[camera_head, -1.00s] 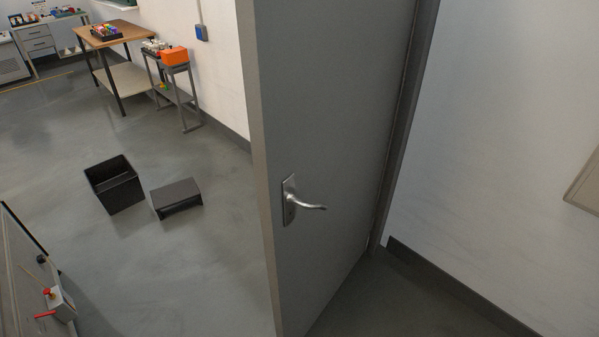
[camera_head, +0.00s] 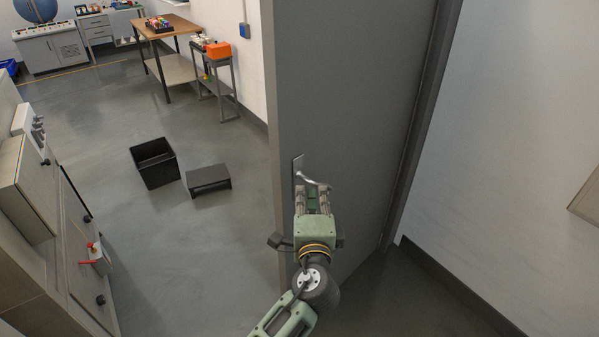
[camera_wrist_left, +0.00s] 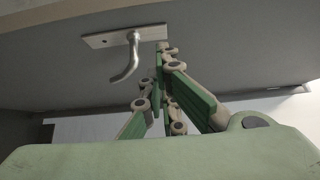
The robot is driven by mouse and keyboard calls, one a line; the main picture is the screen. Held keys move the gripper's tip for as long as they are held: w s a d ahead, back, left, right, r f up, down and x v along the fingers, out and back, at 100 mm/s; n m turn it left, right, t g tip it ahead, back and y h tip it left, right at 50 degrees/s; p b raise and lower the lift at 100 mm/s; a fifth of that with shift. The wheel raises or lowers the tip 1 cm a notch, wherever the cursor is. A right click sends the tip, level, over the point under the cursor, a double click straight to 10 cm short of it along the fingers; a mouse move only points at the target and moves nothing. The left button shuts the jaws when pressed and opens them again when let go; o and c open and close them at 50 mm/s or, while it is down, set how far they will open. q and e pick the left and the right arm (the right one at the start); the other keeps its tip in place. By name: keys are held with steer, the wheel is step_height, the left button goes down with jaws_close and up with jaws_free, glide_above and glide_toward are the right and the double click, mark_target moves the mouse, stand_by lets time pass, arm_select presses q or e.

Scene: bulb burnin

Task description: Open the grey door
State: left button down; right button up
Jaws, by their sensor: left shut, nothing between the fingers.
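The grey door (camera_head: 340,110) stands ajar, with its free edge toward the left and the room showing past it. Its silver lever handle (camera_head: 306,178) sits on a small plate near that edge. In the left wrist view the handle (camera_wrist_left: 127,62) is curved and stands clear to the left of the fingers. My left gripper (camera_head: 312,192) is in front of the handle and partly hides it. The left wrist view shows the fingers (camera_wrist_left: 165,50) shut with nothing between them, close to the handle plate (camera_wrist_left: 98,42); contact cannot be told. My right gripper is not in view.
A black open box (camera_head: 155,163) and a dark step (camera_head: 208,179) lie on the floor left of the door. A cabinet with a red-handled switch (camera_head: 97,258) stands at the left. A wooden table (camera_head: 165,30) stands farther back. White wall (camera_head: 500,130) bounds the right.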

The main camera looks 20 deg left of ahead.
arm_select(q)
steer(key=w+a+p, duration=0.1)
steer(key=w, duration=0.1)
steer(key=w+a, duration=0.2)
steer(key=w+a+p, duration=0.1)
steer(key=w, duration=0.1)
steer(key=shift+a+p, duration=0.35)
steer(key=shift+a, duration=0.05)
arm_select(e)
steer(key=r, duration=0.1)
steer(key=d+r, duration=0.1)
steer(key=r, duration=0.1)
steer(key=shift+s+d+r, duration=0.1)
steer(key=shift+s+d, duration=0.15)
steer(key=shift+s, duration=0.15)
arm_select(q)
steer(key=shift+w, duration=0.1)
